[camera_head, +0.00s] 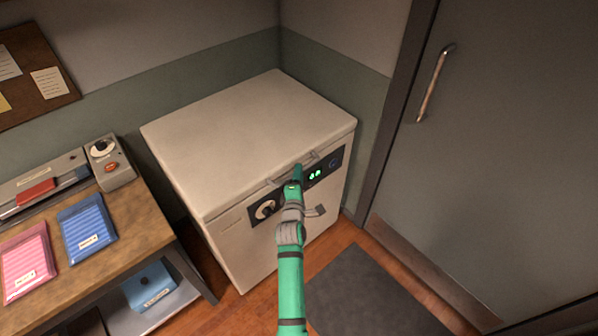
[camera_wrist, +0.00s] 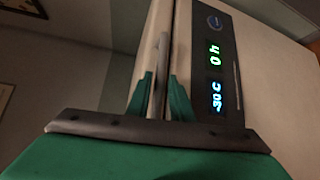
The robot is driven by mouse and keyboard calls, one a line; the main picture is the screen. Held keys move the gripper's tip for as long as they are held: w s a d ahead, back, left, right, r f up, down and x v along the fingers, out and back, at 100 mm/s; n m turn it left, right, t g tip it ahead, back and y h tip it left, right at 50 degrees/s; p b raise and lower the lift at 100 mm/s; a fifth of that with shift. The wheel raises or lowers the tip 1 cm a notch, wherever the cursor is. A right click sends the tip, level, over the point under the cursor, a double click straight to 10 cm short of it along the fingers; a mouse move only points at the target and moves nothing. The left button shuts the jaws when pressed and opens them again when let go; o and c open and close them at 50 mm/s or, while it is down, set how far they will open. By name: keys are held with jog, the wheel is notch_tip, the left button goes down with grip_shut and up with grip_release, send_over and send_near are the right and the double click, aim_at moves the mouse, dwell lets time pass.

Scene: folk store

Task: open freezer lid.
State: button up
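The white chest freezer (camera_head: 228,240) stands in the corner with its flat lid (camera_head: 245,125) down. A thin grey handle (camera_head: 310,159) runs along the lid's front edge, above the dark control panel (camera_head: 332,163). My gripper (camera_head: 296,172) reaches the middle of this handle from the front. In the wrist view, the handle (camera_wrist: 161,62) passes between the two green fingers of my gripper (camera_wrist: 161,82). The fingers are apart, with a gap visible beside the bar. Whether either finger touches it cannot be told. The panel also shows here (camera_wrist: 218,75), with lit digits.
A wooden table (camera_head: 120,245) with pink and blue packets and a grey device (camera_head: 108,165) stands left of the freezer. A grey door (camera_head: 500,150) is at the right. A dark mat (camera_head: 365,295) lies on the floor in front.

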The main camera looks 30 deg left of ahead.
jog(key=shift+x, duration=0.85)
jog(key=shift+s+a, duration=0.15)
jog(key=shift+a, duration=0.05)
grip_shut()
jog(key=shift+d, duration=0.15)
